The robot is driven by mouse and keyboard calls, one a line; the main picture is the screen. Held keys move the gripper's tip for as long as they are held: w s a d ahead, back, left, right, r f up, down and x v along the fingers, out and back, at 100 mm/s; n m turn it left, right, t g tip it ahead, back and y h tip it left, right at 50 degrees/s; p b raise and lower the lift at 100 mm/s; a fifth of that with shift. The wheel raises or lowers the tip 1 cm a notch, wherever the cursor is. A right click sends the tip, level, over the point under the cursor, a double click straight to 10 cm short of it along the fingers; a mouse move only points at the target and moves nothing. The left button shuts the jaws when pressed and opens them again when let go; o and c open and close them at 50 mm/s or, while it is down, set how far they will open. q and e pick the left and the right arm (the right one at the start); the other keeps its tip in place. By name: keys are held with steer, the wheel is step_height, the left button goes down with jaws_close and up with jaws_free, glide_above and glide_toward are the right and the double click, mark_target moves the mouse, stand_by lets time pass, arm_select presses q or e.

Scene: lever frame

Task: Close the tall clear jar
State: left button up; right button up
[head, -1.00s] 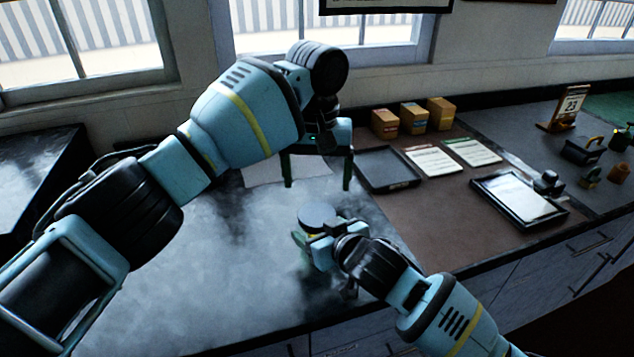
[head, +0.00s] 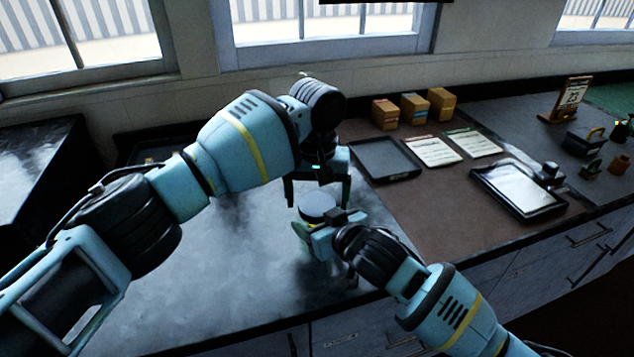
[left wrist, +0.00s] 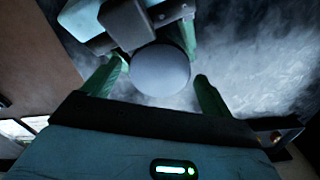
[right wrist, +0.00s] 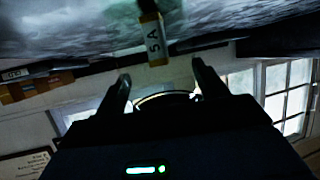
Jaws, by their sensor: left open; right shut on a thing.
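A round grey disc (head: 318,205), like a flat lid, with a yellow band under it, sits at the top of the clear jar (head: 302,232). Whether it is fully seated I cannot tell. My right gripper (head: 326,236) is shut on the jar and hides much of it. My left gripper (head: 318,196) is open and points down just above the disc. In the left wrist view the disc (left wrist: 160,70) lies between the two green fingers, with gaps to both. In the right wrist view a dark curved rim (right wrist: 165,97) shows between the fingers.
A black tray (head: 385,160), paper sheets (head: 432,150) and a tablet-like frame (head: 517,190) lie to the right. Several small boxes (head: 414,107) stand at the back by the wall. The dark counter (head: 220,270) left of the jar is clear.

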arm_select(q)
steer(key=shift+f, duration=0.3)
steer(key=shift+c, duration=0.5)
steer(key=c, duration=0.9)
steer(key=shift+m, duration=0.9)
steer(key=o, duration=1.1)
steer(key=shift+o, duration=0.2)
steer(key=shift+n, duration=0.3)
